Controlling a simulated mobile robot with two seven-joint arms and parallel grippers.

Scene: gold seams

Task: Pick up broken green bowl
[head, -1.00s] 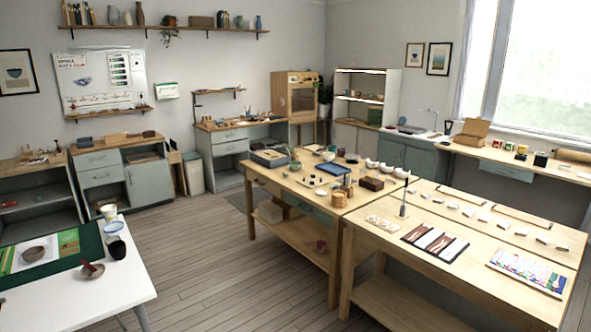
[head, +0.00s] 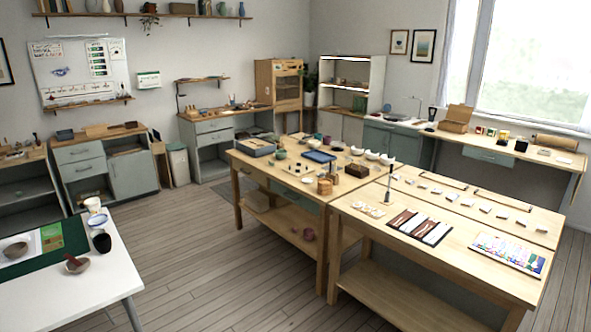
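A small green bowl (head: 281,154) sits on the left part of the middle wooden table (head: 262,173), near a grey-blue tray. It is too small in view to tell whether it is broken. Neither of my grippers shows in the head view.
A white table (head: 108,290) with a green mat, bowls and cups stands at the lower left. A second wooden table (head: 455,262) with cards and small pieces adjoins the middle table. Bare wooden floor (head: 205,250) lies between the white and middle tables.

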